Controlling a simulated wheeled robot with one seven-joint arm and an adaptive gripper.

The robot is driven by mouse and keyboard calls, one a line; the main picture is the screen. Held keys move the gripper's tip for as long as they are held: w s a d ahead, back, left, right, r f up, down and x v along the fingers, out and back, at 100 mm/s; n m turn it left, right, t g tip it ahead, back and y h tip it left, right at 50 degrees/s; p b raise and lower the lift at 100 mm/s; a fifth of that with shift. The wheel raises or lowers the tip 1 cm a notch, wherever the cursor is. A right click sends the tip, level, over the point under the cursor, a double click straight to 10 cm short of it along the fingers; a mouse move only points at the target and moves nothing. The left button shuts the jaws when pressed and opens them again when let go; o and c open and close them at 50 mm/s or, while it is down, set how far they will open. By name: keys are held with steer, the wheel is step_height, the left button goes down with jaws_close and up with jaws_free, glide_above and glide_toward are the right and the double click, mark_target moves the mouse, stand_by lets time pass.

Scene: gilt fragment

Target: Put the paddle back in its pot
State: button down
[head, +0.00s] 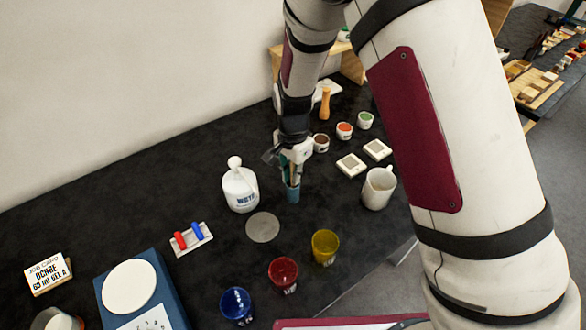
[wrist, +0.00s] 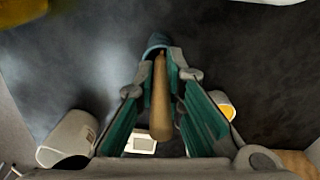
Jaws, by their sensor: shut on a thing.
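The paddle is a slim wooden stick (wrist: 161,100) between my gripper's teal finger pads in the wrist view. My gripper (wrist: 160,73) is shut on it. In the head view my gripper (head: 292,158) points down, and a short length of paddle shows below it. A small blue-grey pot (head: 293,194) stands on the dark table directly beneath; it also shows in the wrist view (wrist: 155,41). The paddle's lower end meets the pot's mouth in both views. How deep it sits inside is hidden.
A white stoppered bottle (head: 240,191) stands close left, a white jug (head: 379,188) right. Two square dishes (head: 351,164) and small colour pots (head: 344,131) lie behind right. A grey disc (head: 262,227) and red (head: 283,275) and yellow (head: 325,247) cups are in front.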

steer(key=c, duration=1.6)
jaws_free()
